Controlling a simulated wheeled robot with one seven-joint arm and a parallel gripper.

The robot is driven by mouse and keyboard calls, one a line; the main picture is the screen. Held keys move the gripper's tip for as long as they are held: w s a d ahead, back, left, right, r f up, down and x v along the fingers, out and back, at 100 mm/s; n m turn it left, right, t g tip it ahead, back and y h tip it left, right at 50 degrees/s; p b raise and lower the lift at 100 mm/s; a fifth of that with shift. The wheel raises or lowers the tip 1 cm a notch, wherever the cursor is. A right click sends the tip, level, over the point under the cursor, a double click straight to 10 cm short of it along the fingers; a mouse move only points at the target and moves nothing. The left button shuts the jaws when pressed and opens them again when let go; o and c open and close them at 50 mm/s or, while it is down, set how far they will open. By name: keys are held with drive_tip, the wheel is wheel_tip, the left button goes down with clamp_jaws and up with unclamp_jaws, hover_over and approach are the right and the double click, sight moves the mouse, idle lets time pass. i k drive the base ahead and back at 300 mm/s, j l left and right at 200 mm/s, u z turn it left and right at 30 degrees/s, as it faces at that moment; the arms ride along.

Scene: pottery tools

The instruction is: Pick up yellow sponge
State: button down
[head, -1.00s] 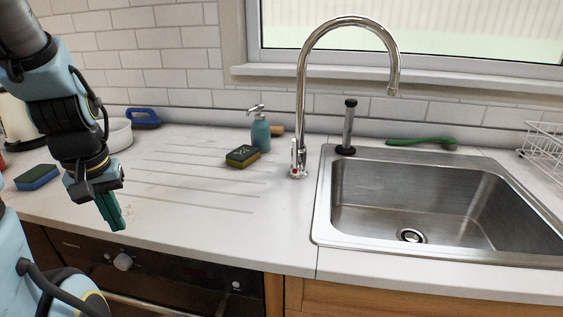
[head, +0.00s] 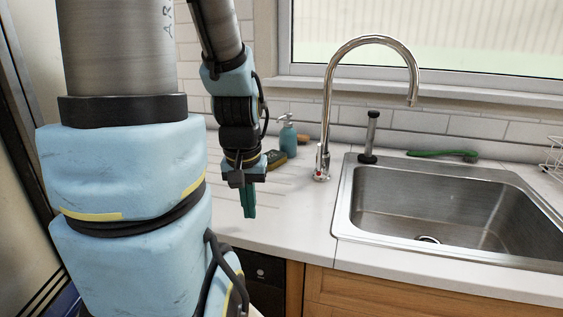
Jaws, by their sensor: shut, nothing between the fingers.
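The yellow sponge (head: 278,159) with a dark top lies on the counter behind my gripper, near the soap bottle. Its left part is hidden behind my arm. My gripper (head: 249,213) points down over the counter with its green fingers shut and nothing between them. It is in front of the sponge and to its left in the picture, apart from it.
A teal soap bottle (head: 287,136) stands just behind the sponge. The chrome faucet (head: 327,130), a black-topped cylinder (head: 371,138) and the steel sink (head: 440,205) are to the right. A green brush (head: 440,154) lies behind the sink. My arm hides the counter's left side.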

sight(274, 157)
drive_tip(key=j+u, duration=0.1)
drive_tip(key=j, duration=0.45)
drive_tip(key=i+j+u, duration=0.1)
drive_tip(key=j, duration=0.4)
drive_tip(key=i+j, duration=0.15)
drive_tip(key=j, duration=0.35)
drive_tip(key=u, duration=0.05)
